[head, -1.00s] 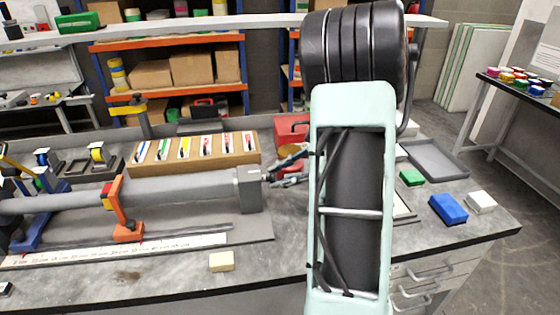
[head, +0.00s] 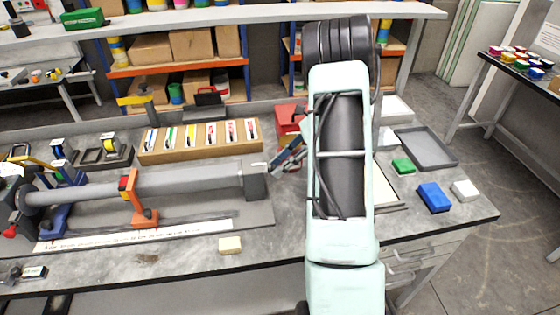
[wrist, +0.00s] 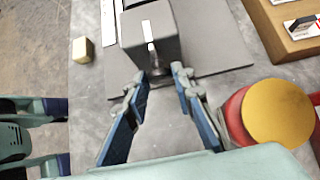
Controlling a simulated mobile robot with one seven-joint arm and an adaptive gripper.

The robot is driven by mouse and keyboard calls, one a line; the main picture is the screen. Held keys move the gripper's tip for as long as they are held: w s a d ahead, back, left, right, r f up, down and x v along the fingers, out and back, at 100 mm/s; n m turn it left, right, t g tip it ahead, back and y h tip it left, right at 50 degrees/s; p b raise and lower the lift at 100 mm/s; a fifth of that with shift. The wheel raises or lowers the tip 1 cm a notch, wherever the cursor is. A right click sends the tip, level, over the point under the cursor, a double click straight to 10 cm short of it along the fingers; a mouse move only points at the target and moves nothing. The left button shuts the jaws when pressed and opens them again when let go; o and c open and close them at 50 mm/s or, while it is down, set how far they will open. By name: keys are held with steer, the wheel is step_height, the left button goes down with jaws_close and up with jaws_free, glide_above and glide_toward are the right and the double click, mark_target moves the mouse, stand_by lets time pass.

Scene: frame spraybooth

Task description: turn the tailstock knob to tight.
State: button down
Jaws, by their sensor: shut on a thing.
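The tailstock (head: 255,182) is a grey block at the right end of the long grey tube on the bench. In the wrist view the tailstock (wrist: 165,35) is ahead of my fingers, with the pale metal knob (wrist: 151,48) seen nearly edge-on at its near face. My gripper (head: 278,163) reaches in from the right of the tailstock. In the wrist view my gripper (wrist: 166,76) has its blue-grey fingers a little apart, with the tips at the knob's near end; it is shut on the knob. The exact contact is hard to see, and so is any tight mark.
A red and yellow round thing (wrist: 275,115) stands close to the right of my fingers in the wrist view. A red box (head: 290,117) is behind my gripper. A box of coloured cards (head: 200,142) lies behind the tube. A cream block (head: 230,245) is near the front edge.

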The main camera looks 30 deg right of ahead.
stand_by(0.3)
steer(key=c, duration=1.7)
jaws_free()
steer(key=shift+o, duration=0.2)
steer(key=v, duration=1.2)
